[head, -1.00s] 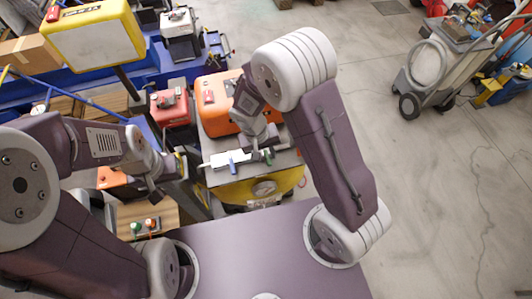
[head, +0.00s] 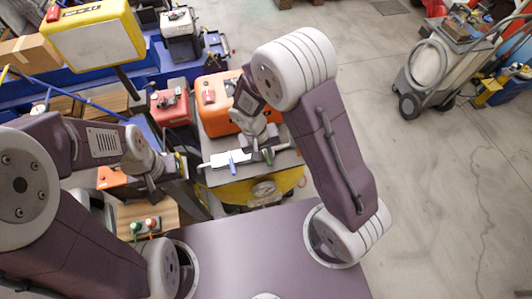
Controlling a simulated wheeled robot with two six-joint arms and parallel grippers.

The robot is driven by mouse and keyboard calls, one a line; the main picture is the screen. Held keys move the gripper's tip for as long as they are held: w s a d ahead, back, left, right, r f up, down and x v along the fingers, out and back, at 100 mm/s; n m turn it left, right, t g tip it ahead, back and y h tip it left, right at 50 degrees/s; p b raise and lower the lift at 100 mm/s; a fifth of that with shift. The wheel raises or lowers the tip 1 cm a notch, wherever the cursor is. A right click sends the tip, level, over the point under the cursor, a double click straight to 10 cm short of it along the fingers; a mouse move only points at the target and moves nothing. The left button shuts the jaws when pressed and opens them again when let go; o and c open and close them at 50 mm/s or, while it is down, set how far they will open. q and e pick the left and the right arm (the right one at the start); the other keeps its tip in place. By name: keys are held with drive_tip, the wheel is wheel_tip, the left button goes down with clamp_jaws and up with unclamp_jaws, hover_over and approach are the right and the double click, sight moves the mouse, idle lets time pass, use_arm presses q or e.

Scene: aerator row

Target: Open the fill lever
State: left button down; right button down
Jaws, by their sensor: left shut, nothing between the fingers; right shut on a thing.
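A white pipe fitting (head: 215,160) lies along the top of the yellow-bodied machine (head: 228,195) in the middle. A small blue lever (head: 233,169) hangs from its front and a small green lever (head: 268,156) stands to the right of it. I cannot read which one is the fill lever. My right gripper (head: 262,154) reaches down from above and is shut on the green lever, as far as the small view shows; its fingers partly hide the contact. My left gripper (head: 151,186) is shut and empty, left of the machine and apart from both levers.
An orange case (head: 213,100) sits on the machine behind the fitting. A red box (head: 171,107) stands to its left. A wooden board with a green and an orange knob (head: 148,226) lies below my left gripper. Open concrete floor (head: 430,200) is on the right.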

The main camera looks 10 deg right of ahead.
drive_tip(key=shift+w+a+r, duration=0.1)
idle(0.7)
drive_tip(key=m, duration=0.1)
drive_tip(key=a+m, duration=0.1)
drive_tip(key=m, duration=0.2)
drive_tip(key=shift+w+a+g+b, duration=0.2)
drive_tip(key=shift+a+g+b, duration=0.1)
drive_tip(key=shift+b, duration=0.05)
drive_tip(key=m, duration=0.2)
drive_tip(key=w+a+m, duration=0.1)
drive_tip(key=shift+a+m+g, duration=0.15)
drive_tip(key=shift+m+g, duration=0.15)
drive_tip(key=shift+m, duration=0.1)
drive_tip(key=m, duration=0.1)
drive_tip(key=w+m+p, duration=0.1)
drive_tip(key=m, duration=0.1)
drive_tip(key=a+m+y, duration=0.1)
drive_tip(key=shift+w+r+m+g, duration=0.1)
drive_tip(key=shift+w+m+g, duration=0.15)
drive_tip(key=shift+m+g, duration=0.05)
drive_tip(key=shift+w+a+m+y+p, duration=0.25)
drive_tip(key=shift+w+m+p, duration=0.3)
drive_tip(key=shift+m, duration=0.65)
drive_tip(key=shift+w+m+y+p, duration=0.2)
drive_tip(key=shift+w+m, duration=0.15)
drive_tip(key=shift+m, duration=0.45)
drive_tip(key=shift+w+m+y+p, duration=0.15)
drive_tip(key=shift+w+m, duration=0.2)
drive_tip(key=shift+m, duration=0.45)
